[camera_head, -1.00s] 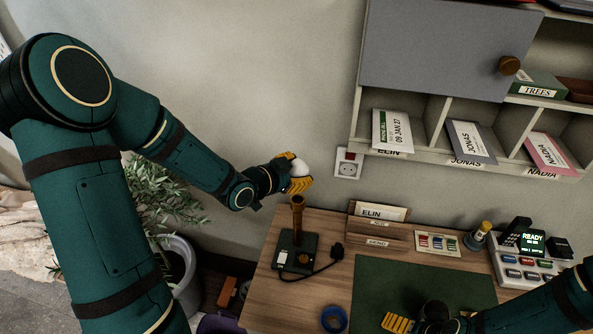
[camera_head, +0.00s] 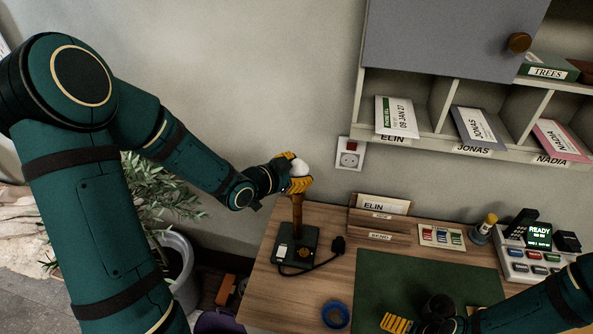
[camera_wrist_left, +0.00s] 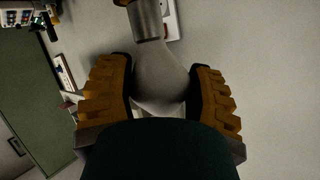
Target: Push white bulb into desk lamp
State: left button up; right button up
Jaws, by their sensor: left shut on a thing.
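The white bulb (camera_head: 300,167) is held in my left gripper (camera_head: 297,182), directly above the desk lamp's upright brown stem (camera_head: 297,213). The lamp's dark square base (camera_head: 297,247) stands on the left part of the wooden desk. In the left wrist view the bulb (camera_wrist_left: 160,75) sits between the two yellow fingers, with a pale metal cylinder at its far end. The stem's top meets the gripper's lower edge in the head view; I cannot tell whether the bulb is in the socket. My right gripper (camera_head: 397,323) is low over the green mat, partly cut off.
A letter rack (camera_head: 383,218), a blue tape ring (camera_head: 335,315) and a green mat (camera_head: 400,275) lie right of the lamp. A black cable (camera_head: 318,263) runs beside the base. The pigeonhole shelf (camera_head: 433,140) hangs at upper right. A potted plant (camera_head: 178,265) stands left of the desk.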

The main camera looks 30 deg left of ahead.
pick_arm(q)
jog(key=shift+f+b, duration=1.3)
jog(key=shift+f, duration=0.05)
pick_arm(e)
jog(key=shift+s+a+f, duration=0.1)
jog(key=shift+f, duration=1.5)
pick_arm(q)
jog(key=o, duration=0.9)
jog(key=shift+s, duration=0.1)
jog(key=v, duration=0.7)
jog(key=shift+s+a+r, duration=0.1)
jog(key=shift+s, duration=0.05)
pick_arm(e)
jog(key=shift+s, duration=0.1)
